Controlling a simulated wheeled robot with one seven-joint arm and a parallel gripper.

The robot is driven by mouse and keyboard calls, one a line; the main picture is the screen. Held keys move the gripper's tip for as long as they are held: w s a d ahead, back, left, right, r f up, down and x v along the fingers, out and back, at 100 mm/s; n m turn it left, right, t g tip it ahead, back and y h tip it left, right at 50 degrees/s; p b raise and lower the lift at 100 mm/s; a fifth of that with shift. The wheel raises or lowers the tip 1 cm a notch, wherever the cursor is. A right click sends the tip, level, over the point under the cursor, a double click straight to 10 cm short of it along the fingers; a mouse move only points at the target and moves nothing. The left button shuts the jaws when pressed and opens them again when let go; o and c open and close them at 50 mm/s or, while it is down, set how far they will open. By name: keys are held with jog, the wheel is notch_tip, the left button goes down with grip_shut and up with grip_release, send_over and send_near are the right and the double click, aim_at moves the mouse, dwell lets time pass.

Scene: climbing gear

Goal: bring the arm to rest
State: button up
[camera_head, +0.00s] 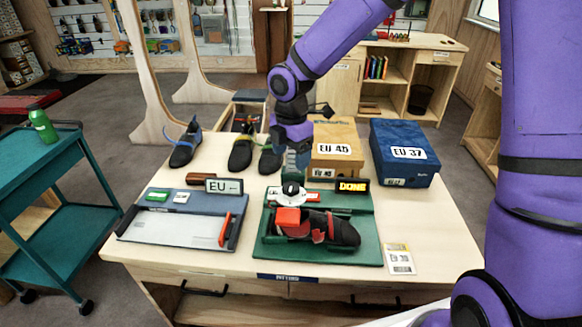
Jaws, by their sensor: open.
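My purple arm reaches in from the right over the table. My gripper (291,162) hangs above the table's middle, pointing down behind the green fitting board. It is open, though its fingertips are small and hard to make out. I see nothing held in it. A black and red climbing shoe (340,232) lies on the green board (270,250), below and in front of my gripper. A sign reading DONE (352,186) stands at the board's back right.
A blue EU 37 box (415,142) and a tan EU 45 box (335,135) stand at the back right. Dark shoes (182,152) stand at the back left. A grey measuring board (165,228) lies front left. A teal cart (60,160) with a green bottle (43,125) stands left.

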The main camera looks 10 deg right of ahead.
jog(key=shift+r, duration=0.5)
jog(key=s+d+r+m+t+h, duration=0.1)
jog(key=s+d+r+m, duration=0.4)
jog(key=s+r+m, duration=0.15)
jog(key=s+d+r+m+t+h, duration=0.1)
jog(key=s+d+r+m+t, duration=0.1)
jog(key=s+d+r+m, duration=0.5)
jog(key=s+d+r+m+t+y, duration=0.1)
jog(key=s+d+r+m, duration=0.1)
jog(key=s+m, duration=0.3)
jog(key=s+d+r+m+t+y, duration=0.1)
jog(key=s+d+r+m, duration=0.1)
jog(key=s+r+m, duration=0.2)
jog(key=s+m, duration=0.1)
jog(key=s, duration=0.2)
jog(key=shift+s+d+r, duration=0.25)
jog(key=shift+s, duration=0.15)
